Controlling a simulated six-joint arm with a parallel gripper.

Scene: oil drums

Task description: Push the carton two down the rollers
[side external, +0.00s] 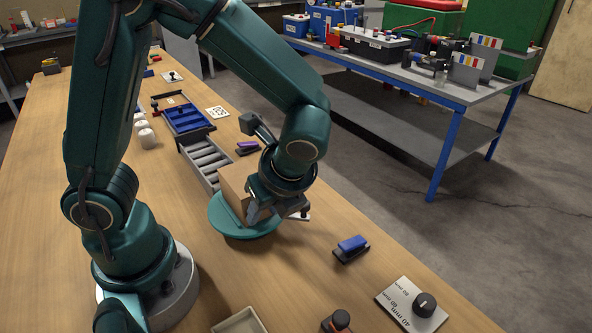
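A brown carton (233,187) stands at the near end of a short grey roller track (206,160). Its near part is above a round teal disc (240,229) on the bench. Several rollers lie bare beyond the carton, and a blue compartmented tray (187,119) sits at the track's far end. My gripper (258,212) is low over the disc, at the near right side of the carton. It looks close against the carton, but I cannot tell whether it touches. The wrist hides its fingers and part of the carton.
White cylinders (146,136) stand left of the track. A purple-topped stapler-like object (248,147) lies to its right. A blue-topped one (351,248), a labelled plate with a black knob (411,304) and a shallow tray (240,322) are nearer. The bench's left side is mostly clear.

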